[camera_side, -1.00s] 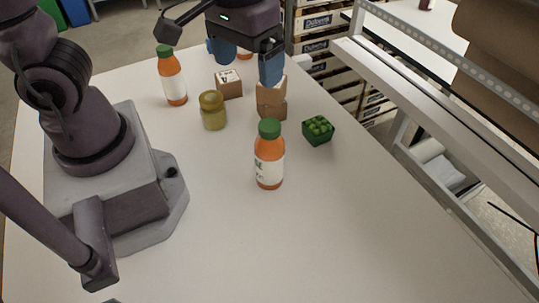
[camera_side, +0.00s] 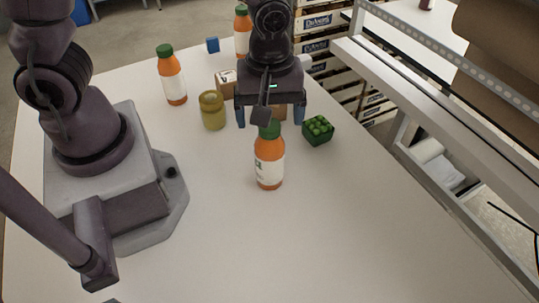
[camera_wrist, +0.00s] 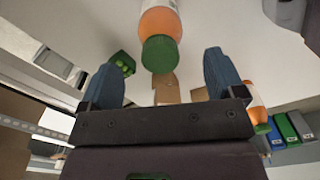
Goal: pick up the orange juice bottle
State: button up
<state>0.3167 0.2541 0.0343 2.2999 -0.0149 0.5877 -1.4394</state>
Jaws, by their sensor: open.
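An orange juice bottle (camera_side: 269,165) with a green cap and white label stands upright on the table, nearest the front. A second one (camera_side: 172,78) stands at the back left, and a third (camera_side: 242,30) stands farther back, partly hidden by my arm. My gripper (camera_side: 270,115) is open, its blue fingers spread apart, above and just behind the front bottle's cap. In the wrist view, a bottle (camera_wrist: 160,22) with its green cap shows between the open fingers of my gripper (camera_wrist: 166,75), apart from both. Another bottle (camera_wrist: 256,107) shows beside the right finger.
A yellow-green jar (camera_side: 212,110), a cardboard box (camera_side: 226,79) and a blue cube (camera_side: 212,45) stand left of the gripper. A green carton (camera_side: 318,130) sits close on its right. Another box is mostly hidden behind the gripper. The front table is clear.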

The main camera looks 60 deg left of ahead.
aim_at(270, 135)
jog(key=shift+a+f, duration=0.15)
jog(key=shift+f, duration=2.6)
jog(key=shift+w, duration=0.1)
jog(key=c, duration=1.5)
